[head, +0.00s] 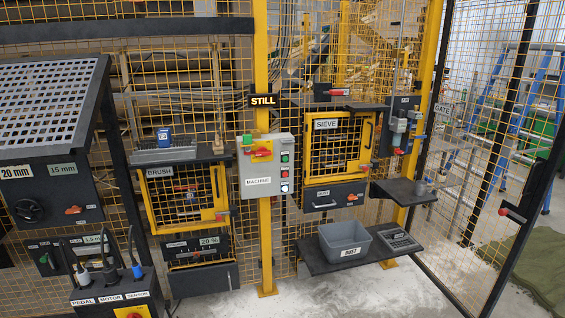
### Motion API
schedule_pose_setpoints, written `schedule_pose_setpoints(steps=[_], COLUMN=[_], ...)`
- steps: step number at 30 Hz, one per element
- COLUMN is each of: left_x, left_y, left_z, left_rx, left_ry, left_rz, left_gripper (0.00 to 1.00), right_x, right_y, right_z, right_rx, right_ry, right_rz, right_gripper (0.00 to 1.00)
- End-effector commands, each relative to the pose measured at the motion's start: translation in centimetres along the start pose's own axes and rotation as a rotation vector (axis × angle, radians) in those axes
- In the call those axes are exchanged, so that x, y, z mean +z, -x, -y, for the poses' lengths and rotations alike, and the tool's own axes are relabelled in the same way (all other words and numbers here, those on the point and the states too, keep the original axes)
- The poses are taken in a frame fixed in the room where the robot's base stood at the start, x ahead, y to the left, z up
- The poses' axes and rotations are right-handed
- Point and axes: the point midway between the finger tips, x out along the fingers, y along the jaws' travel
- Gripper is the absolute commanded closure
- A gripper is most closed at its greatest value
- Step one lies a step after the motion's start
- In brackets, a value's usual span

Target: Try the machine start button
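The grey control box labelled MACHINE (247,184) is mounted on the yellow post in the middle of the head view. Its right side carries a column of buttons: a green button (284,158) at the top, a red button (284,172) below it, and a pale round one (284,188) at the bottom. Their small labels are too small to read. A red handle on a yellow plate (262,152) sits on the box's upper left. Above it, a dark sign (262,100) reads STILL in lit letters. Neither of my grippers is in view.
A yellow-framed BRUSH door (180,229) is at left and a SIEVE door (326,124) at right. A grey DUST bin (345,240) stands on a low dark shelf. A PEDAL, MOTOR, SENSOR plug box (112,298) is at lower left. Dusty floor (330,292) in front is clear.

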Motion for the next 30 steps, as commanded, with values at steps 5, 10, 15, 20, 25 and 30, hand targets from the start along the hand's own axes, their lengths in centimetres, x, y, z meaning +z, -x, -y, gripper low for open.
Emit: schedule_pose_setpoints(steps=[5, 10, 15, 20, 25, 30], left_x=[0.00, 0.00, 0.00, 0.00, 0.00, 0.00], left_y=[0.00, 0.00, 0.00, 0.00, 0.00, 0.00], left_z=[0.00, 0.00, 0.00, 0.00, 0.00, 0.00], left_rx=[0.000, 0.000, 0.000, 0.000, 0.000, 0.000], left_ry=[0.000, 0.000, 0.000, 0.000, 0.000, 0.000], left_rz=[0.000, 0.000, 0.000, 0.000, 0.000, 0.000], left_gripper=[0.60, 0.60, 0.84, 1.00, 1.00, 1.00], right_x=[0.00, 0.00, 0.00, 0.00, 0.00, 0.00], right_y=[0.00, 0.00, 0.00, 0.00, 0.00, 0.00], right_z=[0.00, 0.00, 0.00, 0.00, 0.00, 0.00], right_rx=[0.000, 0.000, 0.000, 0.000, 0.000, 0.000], right_ry=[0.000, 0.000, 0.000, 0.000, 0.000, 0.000], right_rz=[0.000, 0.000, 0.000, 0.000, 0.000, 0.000], right_gripper=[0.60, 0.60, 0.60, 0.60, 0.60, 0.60])
